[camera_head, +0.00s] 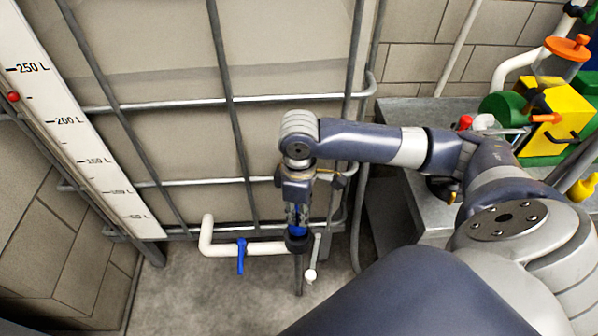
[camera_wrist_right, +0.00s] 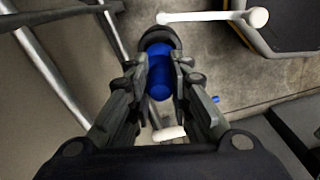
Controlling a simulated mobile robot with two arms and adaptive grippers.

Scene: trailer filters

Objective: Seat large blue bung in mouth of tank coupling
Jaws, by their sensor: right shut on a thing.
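The blue bung (camera_wrist_right: 159,72) is between the fingers of my right gripper (camera_wrist_right: 162,85) in the right wrist view. In the head view my right gripper (camera_head: 297,212) points down in front of the tank, with a bit of the blue bung (camera_head: 297,229) at its tips. A black rounded part (camera_wrist_right: 160,37), which looks like the coupling, lies against the far end of the bung. It also shows just under the gripper in the head view (camera_head: 299,243). I cannot tell how far the bung sits in it. My left gripper is out of view.
A caged tank (camera_head: 180,130) with a volume scale (camera_head: 75,125) stands behind. A white pipe (camera_head: 207,235) with a blue valve handle (camera_head: 241,257) runs low in front of it. A grey bench (camera_head: 405,190) with green and yellow equipment (camera_head: 555,125) is at right.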

